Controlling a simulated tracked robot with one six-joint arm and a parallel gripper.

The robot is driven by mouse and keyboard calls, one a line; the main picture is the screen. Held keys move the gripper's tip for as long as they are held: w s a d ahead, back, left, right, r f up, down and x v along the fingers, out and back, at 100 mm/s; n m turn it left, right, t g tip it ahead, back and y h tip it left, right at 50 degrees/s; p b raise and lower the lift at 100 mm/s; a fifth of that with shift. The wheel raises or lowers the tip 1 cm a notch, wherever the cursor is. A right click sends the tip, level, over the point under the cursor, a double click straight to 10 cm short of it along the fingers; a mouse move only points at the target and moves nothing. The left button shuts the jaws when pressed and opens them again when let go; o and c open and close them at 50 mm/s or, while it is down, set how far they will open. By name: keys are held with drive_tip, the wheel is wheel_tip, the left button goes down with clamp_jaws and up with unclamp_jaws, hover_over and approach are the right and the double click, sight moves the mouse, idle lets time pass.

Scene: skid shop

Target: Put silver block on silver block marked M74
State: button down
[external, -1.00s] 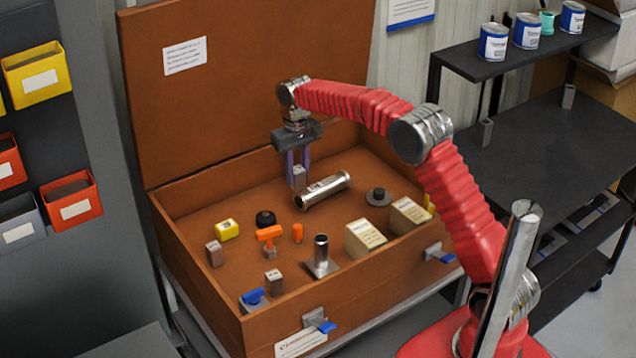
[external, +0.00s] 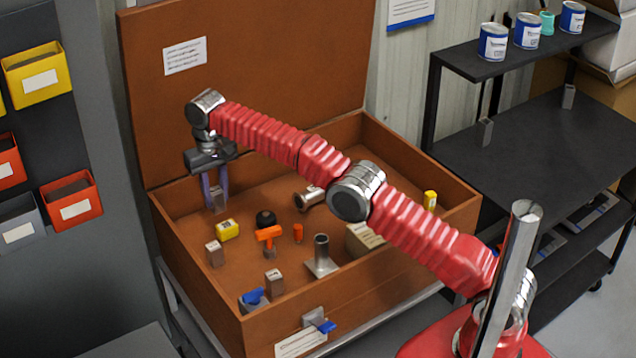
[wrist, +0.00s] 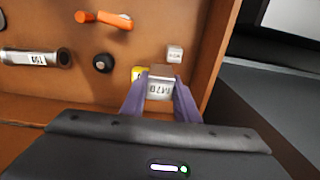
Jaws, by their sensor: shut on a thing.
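My gripper (external: 215,203) is shut on a small silver block (external: 217,198), held upright above the back left of the brown wooden case (external: 190,292). In the wrist view the held block (wrist: 160,87) shows a label starting with "M7"; its last character is unclear. A second silver block (external: 215,254) stands in the case near the left wall, below and in front of my gripper. It seems to be the block in the wrist view (wrist: 175,53), right of and beyond the held one. A third silver block (external: 273,283) stands near the front. I cannot read which is M74.
A yellow box (external: 228,230) sits close to the second block. A black knob (external: 265,218), an orange-handled part (external: 268,236) and a flanged pipe (external: 321,258) stand further right. The case's raised lid (external: 290,50) rises behind my gripper.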

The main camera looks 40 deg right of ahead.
drive_tip(key=shift+s+a+r, duration=0.1)
drive_tip(key=shift+s+a, duration=0.15)
drive_tip(key=shift+a, duration=0.35)
drive_tip(key=shift+s+a, duration=0.25)
drive_tip(key=shift+a, duration=0.3)
drive_tip(key=shift+s+a+r, duration=0.1)
drive_tip(key=shift+s+a, duration=0.15)
drive_tip(key=shift+a, duration=0.35)
drive_tip(key=shift+f, duration=0.2)
approach(213, 245)
drive_tip(key=shift+f, duration=2.1)
drive_tip(key=c, duration=1.4)
unclamp_jaws()
drive_tip(key=shift+f, duration=0.1)
drive_tip(key=shift+o, duration=0.2)
